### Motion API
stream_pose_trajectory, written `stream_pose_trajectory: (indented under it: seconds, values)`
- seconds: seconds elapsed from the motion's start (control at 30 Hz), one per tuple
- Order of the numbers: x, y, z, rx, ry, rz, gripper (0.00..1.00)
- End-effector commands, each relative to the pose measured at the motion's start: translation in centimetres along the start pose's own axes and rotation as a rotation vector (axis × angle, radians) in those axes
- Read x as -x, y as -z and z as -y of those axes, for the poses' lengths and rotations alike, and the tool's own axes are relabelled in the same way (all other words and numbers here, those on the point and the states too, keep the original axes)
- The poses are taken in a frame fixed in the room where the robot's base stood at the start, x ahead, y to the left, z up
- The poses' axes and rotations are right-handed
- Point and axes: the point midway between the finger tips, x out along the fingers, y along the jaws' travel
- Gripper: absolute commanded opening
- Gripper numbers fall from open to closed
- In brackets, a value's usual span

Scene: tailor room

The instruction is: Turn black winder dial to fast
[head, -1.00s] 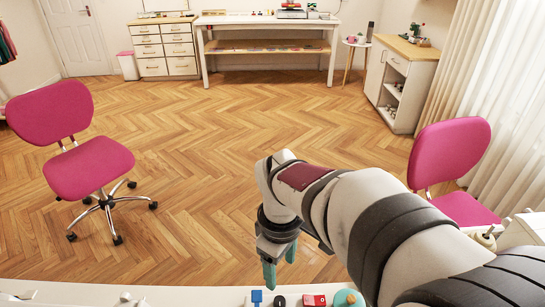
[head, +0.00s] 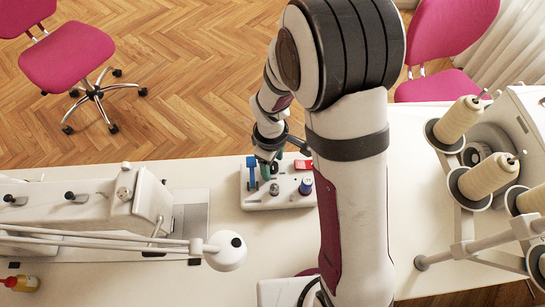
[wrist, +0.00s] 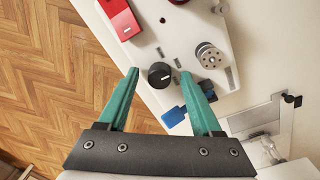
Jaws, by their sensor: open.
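The bobbin winder (head: 270,203) is a small white unit on the table in the head view. Its round black dial (wrist: 159,75) shows in the wrist view between the two teal fingertips, with a pale pointer mark on top. My gripper (wrist: 158,73) is open, with one finger on each side of the dial and gaps visible; I cannot tell how high above it the tips are. In the head view my gripper (head: 271,165) is over the winder's far part and mostly hides the dial. The dial's speed markings are not legible.
Beside the dial are a blue lever (wrist: 173,116), partly behind a finger, a red switch (wrist: 118,18) and a grey metal bobbin post (wrist: 208,54). A sewing machine (head: 80,203) stands left of the winder. Thread cones (head: 458,120) stand at right. The table (head: 130,265) between is partly clear.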

Motion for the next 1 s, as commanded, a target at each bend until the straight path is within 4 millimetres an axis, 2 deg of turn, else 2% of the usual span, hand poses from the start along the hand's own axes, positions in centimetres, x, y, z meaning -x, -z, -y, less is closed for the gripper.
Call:
stream_pose_trajectory:
  seconds: [0.07, 0.4, 0.77, 1.0]
  values:
    - [0.02, 0.0, -0.01, 0.0, 0.0, 0.0, 0.63]
    - [0.05, 0.01, -0.01, 0.0, 0.0, 0.0, 0.01]
    - [0.07, 0.02, -0.01, -0.025, 0.0, 0.001, 0.0]
    - [0.07, 0.05, -0.03, -0.153, -0.001, 0.007, 0.0]
